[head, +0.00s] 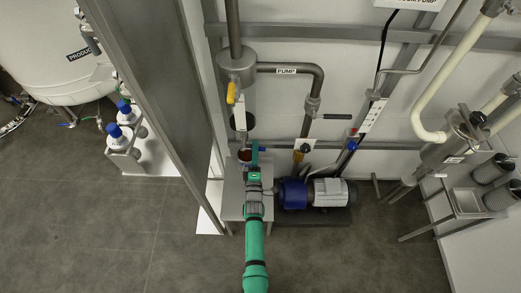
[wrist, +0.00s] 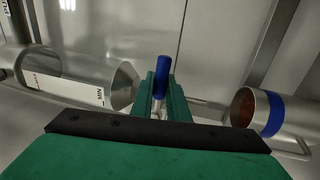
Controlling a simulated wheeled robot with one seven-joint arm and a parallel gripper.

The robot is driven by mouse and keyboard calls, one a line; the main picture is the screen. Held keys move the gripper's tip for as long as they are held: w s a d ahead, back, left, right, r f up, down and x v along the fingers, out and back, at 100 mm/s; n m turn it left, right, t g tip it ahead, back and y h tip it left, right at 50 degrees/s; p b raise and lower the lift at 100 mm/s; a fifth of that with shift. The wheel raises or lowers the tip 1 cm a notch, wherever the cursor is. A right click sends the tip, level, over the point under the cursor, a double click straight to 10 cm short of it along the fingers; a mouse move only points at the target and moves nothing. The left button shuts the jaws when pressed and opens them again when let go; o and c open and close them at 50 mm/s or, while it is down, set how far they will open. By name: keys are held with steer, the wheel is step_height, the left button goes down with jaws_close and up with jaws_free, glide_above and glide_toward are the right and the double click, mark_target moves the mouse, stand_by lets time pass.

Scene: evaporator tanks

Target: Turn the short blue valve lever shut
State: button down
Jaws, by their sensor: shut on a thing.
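The short blue valve lever (wrist: 162,72) shows in the wrist view, a small blue handle on a metal stem, between the green fingers of my gripper (wrist: 160,98). My gripper is shut on it. The valve body behind the fingers is mostly hidden. In the head view my green arm reaches up from the bottom, and my gripper (head: 254,158) is beside the pipework under the grey tank fitting. The lever cannot be told apart from the fingers there.
In the wrist view a clear cylinder marked MIN (wrist: 85,88) lies left, and an open pipe with a blue band (wrist: 270,113) lies right. In the head view are a yellow lever (head: 231,92), a blue pump (head: 293,193) and a grey post (head: 165,100). Floor at lower left is clear.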

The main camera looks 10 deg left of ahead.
steer(key=shift+r, duration=0.15)
stand_by(0.4)
steer(key=c, duration=1.7)
jaws_free()
steer(key=shift+s, duration=0.1)
steer(key=v, duration=1)
steer(key=shift+s, duration=0.35)
